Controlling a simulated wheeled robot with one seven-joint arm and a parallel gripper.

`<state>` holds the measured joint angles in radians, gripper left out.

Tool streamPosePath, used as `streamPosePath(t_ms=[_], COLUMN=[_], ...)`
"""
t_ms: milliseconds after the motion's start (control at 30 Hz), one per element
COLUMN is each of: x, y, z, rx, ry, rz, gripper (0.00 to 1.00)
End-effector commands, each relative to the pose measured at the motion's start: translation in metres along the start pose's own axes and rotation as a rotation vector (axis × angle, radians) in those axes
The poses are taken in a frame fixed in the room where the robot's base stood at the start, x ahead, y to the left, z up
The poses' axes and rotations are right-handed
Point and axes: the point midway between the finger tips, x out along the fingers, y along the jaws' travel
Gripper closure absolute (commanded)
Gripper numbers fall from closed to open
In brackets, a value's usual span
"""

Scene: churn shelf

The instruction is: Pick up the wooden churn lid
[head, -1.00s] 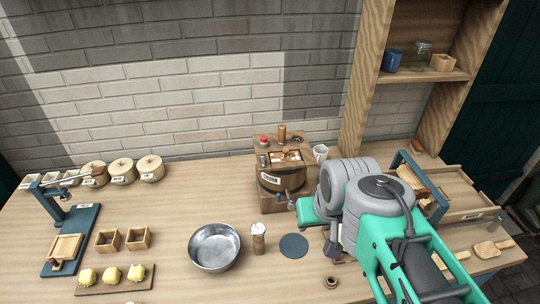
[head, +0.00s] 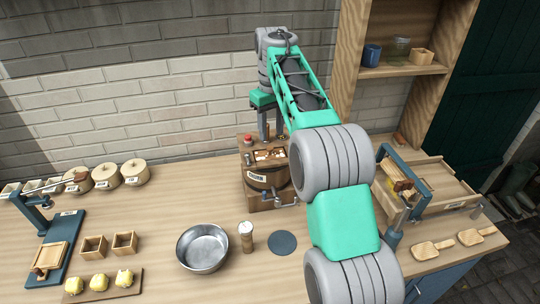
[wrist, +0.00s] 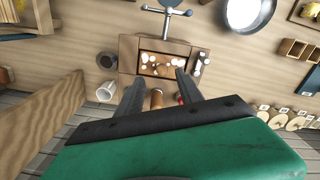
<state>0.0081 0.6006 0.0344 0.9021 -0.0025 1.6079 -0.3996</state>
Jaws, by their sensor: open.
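The wooden churn (head: 268,181) stands at the back of the bench against the brick wall. Its open top (wrist: 163,65) shows pale lumps inside in the wrist view. A brown upright wooden peg (wrist: 156,98) stands behind the opening; it looks like the lid's handle, but the lid's plate is hidden. My gripper (head: 271,136) points down above the back of the churn. In the wrist view my gripper (wrist: 160,80) is open and empty, with the peg seen between its fingers. A red knob (head: 248,139) sits on the churn's back left corner.
A white mug (wrist: 106,91) stands beside the churn. The shelf upright (wrist: 45,130) rises close to my gripper. A steel bowl (head: 203,247), a shaker (head: 246,237) and a dark round mat (head: 282,242) lie in front. Lidded crocks (head: 105,176) stand at the left.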

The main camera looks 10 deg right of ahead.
Motion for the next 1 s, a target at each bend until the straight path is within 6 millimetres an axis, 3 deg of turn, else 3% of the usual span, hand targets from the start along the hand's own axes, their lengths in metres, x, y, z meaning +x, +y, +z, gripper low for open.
streamPosePath(t_ms=[300, 567, 1000], x=[0.050, 0.057, 0.057], y=[-0.003, -0.003, -0.003], z=[-0.003, -0.003, -0.003], rx=[0.001, 0.001, 0.001], ry=[0.000, 0.003, 0.003], rz=[0.000, 0.002, 0.002], gripper=[0.57, 0.57, 0.92])
